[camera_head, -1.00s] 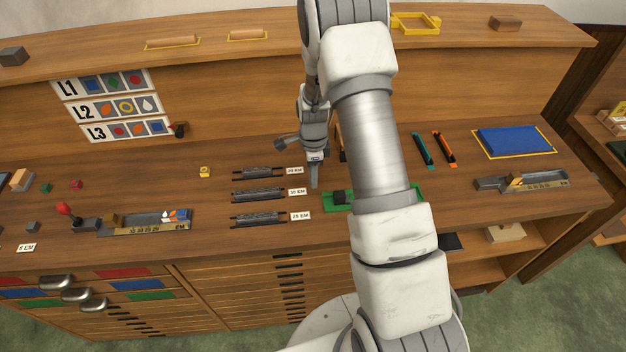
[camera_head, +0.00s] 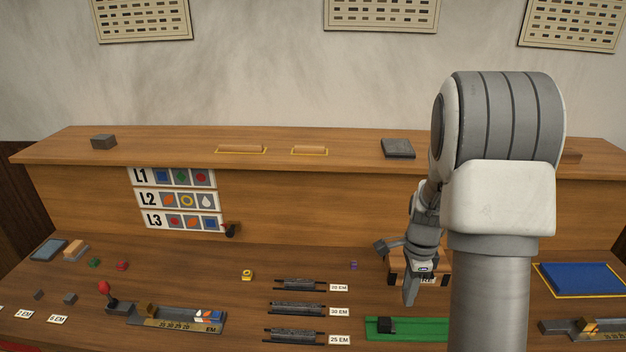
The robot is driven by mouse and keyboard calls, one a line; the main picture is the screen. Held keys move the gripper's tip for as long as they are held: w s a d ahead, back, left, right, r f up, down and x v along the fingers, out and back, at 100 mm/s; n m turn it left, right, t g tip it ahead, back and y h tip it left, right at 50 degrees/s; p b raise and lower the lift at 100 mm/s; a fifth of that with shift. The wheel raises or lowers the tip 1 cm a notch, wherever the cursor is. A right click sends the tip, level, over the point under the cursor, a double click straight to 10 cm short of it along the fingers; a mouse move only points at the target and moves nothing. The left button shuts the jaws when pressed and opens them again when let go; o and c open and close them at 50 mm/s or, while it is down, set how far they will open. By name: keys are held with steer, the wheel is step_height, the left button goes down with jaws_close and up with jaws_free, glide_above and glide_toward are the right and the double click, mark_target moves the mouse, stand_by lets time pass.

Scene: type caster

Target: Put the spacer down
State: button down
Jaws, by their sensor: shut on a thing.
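My gripper (camera_head: 409,300) points down over the bench, right of the 20 EM and 30 EM labels and behind the green tray (camera_head: 420,328). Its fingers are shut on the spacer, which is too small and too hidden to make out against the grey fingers. Three racks of dark bars stand in the middle of the bench: 20 EM (camera_head: 300,285), 30 EM (camera_head: 297,309) and 25 EM (camera_head: 295,336). A black block (camera_head: 386,325) sits in the green tray. Whether the gripper touches the bench cannot be told.
A wooden box (camera_head: 440,280) stands right behind my gripper, partly hidden by my arm. A composing stick (camera_head: 175,319) lies at left, another (camera_head: 580,328) at right, near a blue pad (camera_head: 582,279). The bench left of the racks has free room.

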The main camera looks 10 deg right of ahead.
steer(key=a+f+n, duration=0.2)
steer(key=a+n, duration=1.2)
steer(key=n, duration=0.6)
steer(key=shift+w+a, duration=0.2)
steer(key=shift+a, duration=0.15)
